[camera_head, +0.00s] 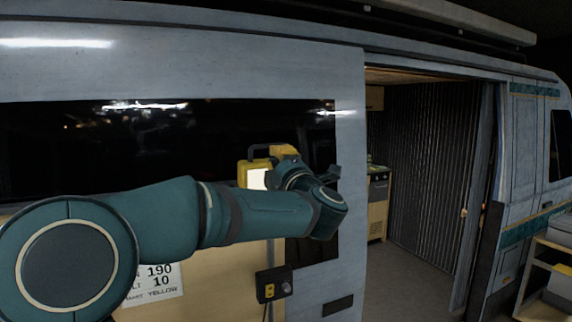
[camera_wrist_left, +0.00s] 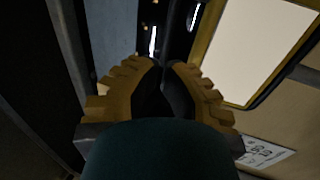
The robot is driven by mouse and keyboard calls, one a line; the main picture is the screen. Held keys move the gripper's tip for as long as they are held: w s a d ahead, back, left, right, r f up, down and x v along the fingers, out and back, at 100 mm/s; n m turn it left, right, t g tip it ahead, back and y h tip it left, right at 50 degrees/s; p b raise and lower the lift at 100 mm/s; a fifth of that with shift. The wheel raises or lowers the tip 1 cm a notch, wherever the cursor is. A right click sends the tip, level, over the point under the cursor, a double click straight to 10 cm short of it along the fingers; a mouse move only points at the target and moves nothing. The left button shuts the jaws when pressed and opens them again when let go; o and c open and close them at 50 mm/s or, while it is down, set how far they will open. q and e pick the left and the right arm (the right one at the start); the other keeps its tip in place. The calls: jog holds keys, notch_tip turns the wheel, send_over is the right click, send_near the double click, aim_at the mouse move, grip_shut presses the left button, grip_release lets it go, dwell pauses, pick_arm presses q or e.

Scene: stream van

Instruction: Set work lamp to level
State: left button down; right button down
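The work lamp (camera_head: 256,179) has a yellow frame and a bright, lit panel. It is at the van's side, at the right end of the dark window, partly hidden by my left arm. In the left wrist view, its yellow frame and pale panel (camera_wrist_left: 250,45) fill the upper right and look tilted. My left gripper (camera_head: 284,152) is right beside the lamp's right edge. In the left wrist view, its toothed yellow fingers (camera_wrist_left: 164,66) come together at dark tips. I cannot tell whether anything thin is between them. My right gripper is out of view.
A black box with yellow buttons (camera_head: 273,284) is below the lamp. A printed sign (camera_head: 158,285) hangs at the lower left. The van's open doorway (camera_head: 415,170) is to the right, with a cabinet (camera_head: 378,205) inside. Shelves with grey cases (camera_head: 548,262) stand at the far right.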

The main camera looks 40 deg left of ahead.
aim_at(265, 161)
pick_arm(q)
jog(key=p+x, duration=0.1)
jog(key=x, duration=0.5)
jog(key=shift+w+a+r+g+h+p, duration=0.35)
jog(key=shift+a+p, duration=0.25)
jog(key=shift+p, duration=0.2)
jog(key=shift+a+r+h+p, duration=0.15)
jog(key=shift+a+h+p, duration=0.05)
jog(key=shift+h+p, duration=0.15)
jog(key=shift+g, duration=0.25)
jog(key=shift+a, duration=0.1)
